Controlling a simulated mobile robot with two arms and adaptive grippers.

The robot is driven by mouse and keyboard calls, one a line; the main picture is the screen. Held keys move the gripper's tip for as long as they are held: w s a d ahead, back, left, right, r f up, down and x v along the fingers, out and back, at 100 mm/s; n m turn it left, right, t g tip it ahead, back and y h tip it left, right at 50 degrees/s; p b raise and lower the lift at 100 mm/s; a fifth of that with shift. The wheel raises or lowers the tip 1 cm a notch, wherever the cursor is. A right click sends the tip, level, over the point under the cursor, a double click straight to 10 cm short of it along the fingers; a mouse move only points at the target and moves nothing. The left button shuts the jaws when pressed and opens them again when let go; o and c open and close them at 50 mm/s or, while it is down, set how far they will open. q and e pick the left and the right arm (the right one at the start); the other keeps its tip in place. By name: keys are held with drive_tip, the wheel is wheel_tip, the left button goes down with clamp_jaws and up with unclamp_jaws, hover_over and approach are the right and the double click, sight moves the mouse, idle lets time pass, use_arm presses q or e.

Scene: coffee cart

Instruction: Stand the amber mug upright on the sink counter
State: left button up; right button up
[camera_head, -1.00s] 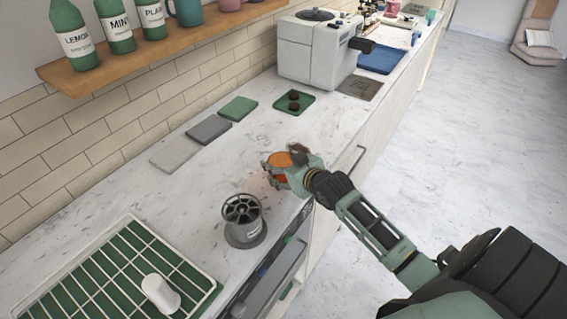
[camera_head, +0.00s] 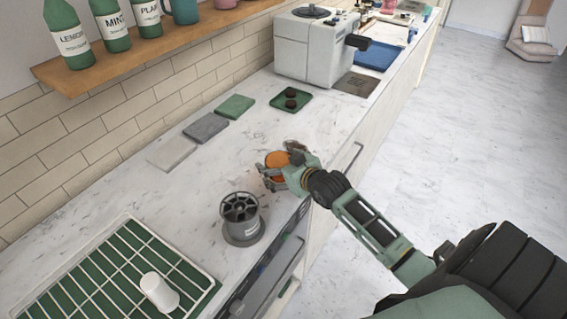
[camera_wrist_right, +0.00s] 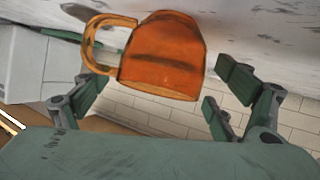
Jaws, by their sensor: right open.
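The amber mug (camera_head: 277,159) is on the marble counter near its front edge, partly hidden by my right gripper in the head view. In the right wrist view the mug (camera_wrist_right: 163,58) shows nearly whole, its handle to the left, with the counter along the top of the picture. I cannot tell surely which end of the mug is up. My right gripper (camera_head: 272,172) is open around the mug; its fingers (camera_wrist_right: 155,97) stand on either side with visible gaps. My left gripper is out of view.
A grey cylindrical fixture (camera_head: 242,221) stands close to the gripper. A green drying tray with a white rack (camera_head: 75,265) holds a white cup (camera_head: 159,292). Flat mats (camera_head: 206,127), a green tray with dark pucks (camera_head: 276,102) and a coffee machine (camera_head: 313,50) lie farther along.

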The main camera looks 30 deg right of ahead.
drive_tip(key=b+v, duration=0.1)
drive_tip(key=v, duration=1.1)
drive_tip(key=shift+r+b, duration=0.15)
drive_tip(key=shift+b, duration=0.15)
